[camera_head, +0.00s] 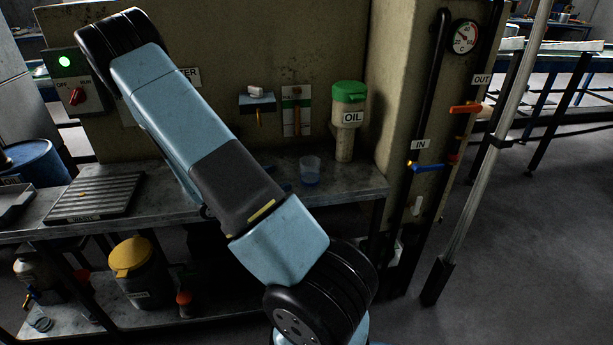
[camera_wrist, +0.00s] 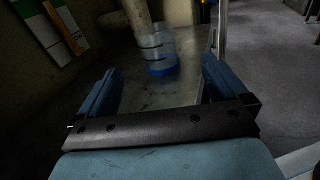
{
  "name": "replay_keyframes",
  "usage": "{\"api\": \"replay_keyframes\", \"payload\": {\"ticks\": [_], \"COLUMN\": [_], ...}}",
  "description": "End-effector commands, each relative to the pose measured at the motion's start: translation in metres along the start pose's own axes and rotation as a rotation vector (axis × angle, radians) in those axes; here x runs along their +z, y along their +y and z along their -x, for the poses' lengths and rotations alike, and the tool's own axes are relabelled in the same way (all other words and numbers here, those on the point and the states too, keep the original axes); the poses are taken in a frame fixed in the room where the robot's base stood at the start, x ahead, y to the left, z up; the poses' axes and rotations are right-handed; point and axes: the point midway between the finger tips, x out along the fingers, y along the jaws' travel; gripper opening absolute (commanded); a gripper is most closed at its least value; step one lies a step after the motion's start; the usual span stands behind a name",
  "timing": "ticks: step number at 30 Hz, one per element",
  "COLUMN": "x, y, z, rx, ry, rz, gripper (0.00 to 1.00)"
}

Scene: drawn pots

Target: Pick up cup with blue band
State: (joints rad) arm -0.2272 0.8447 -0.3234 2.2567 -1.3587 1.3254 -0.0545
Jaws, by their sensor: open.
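The cup with the blue band (camera_head: 310,171) is small and clear, and stands upright on the metal bench top below the oil dispenser. In the wrist view the cup (camera_wrist: 158,50) is ahead of my gripper (camera_wrist: 160,88), with its blue band near the base. The gripper's two blue fingers are spread apart, and the gap between them is empty. The cup lies beyond the fingertips, roughly in line with the gap. In the head view my arm crosses the bench and hides the gripper.
The oil dispenser (camera_head: 347,108) with a green lid stands just behind the cup. A ribbed waste tray (camera_head: 96,196) is on the left of the bench (camera_head: 362,186). A post with IN and OUT pipes (camera_head: 428,150) rises at the right. The bench around the cup looks clear.

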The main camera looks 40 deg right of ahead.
Motion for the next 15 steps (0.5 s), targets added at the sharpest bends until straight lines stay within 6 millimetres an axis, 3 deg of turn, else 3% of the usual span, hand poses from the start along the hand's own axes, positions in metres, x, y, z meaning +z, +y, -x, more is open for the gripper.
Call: {"api": "replay_keyframes", "payload": {"ticks": [5,15], "x": [-0.006,-0.005], "y": [0.003,0.004], "z": [-0.007,-0.061], "rx": [0.022,0.020], "ry": [-0.024,-0.024], "rz": [0.026,0.026], "gripper": [1.00,1.00]}}
